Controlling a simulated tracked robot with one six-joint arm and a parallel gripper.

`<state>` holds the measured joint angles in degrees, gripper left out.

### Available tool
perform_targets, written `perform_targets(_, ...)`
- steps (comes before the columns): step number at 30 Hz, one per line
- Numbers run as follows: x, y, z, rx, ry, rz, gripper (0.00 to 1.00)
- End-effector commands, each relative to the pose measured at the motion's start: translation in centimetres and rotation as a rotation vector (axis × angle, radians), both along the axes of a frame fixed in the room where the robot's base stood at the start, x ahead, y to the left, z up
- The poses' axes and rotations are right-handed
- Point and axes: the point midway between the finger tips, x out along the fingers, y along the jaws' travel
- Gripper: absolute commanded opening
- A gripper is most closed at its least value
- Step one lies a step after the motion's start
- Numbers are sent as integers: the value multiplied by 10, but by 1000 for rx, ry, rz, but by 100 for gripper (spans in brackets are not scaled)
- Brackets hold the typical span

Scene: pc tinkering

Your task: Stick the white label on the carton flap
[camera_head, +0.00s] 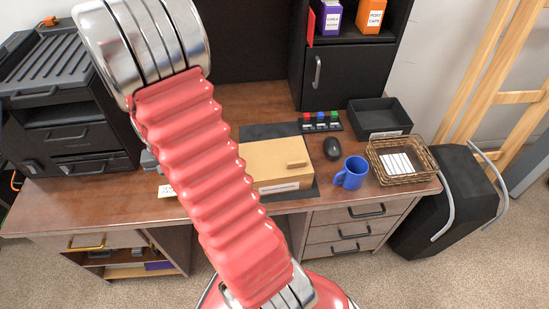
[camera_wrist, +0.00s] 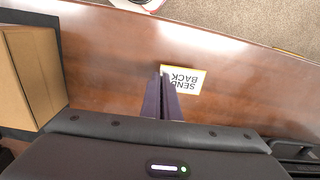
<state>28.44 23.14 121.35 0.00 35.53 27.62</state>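The white label (camera_wrist: 186,80) has a yellow border and reads "SEND BACK", upside down in the wrist view. It is at the desk's front part; in the head view a piece of it (camera_head: 166,191) shows left of my red arm. My gripper's two dark fingers (camera_wrist: 163,76) point at the label's left end and overlap it in the picture. They are close together; I cannot tell whether they grip it. The brown carton (camera_head: 262,158) lies on a dark mat right of my arm. Its side shows at the left of the wrist view (camera_wrist: 36,75).
A blue mug (camera_head: 351,173), a black mouse (camera_head: 332,147) and a wicker basket (camera_head: 427,173) stand right of the carton. A black tray (camera_head: 381,117) is behind them. A black printer (camera_head: 65,95) fills the left side. Bare desk (camera_wrist: 110,60) lies between carton and label.

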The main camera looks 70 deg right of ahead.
Motion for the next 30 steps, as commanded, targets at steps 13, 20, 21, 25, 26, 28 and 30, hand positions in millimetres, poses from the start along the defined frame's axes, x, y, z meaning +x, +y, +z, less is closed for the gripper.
perform_targets(13,0,0,25,-1,-2,0,0)
perform_targets(20,0,0,38,0,-1,0,0)
perform_targets(21,1,0,40,-1,-2,0,0)
perform_targets(25,0,0,46,-1,-1,0,0)
perform_targets(26,0,0,47,0,0,0,0)
perform_targets(28,0,0,48,0,0,0,0)
perform_targets(30,0,0,49,0,0,0,0)
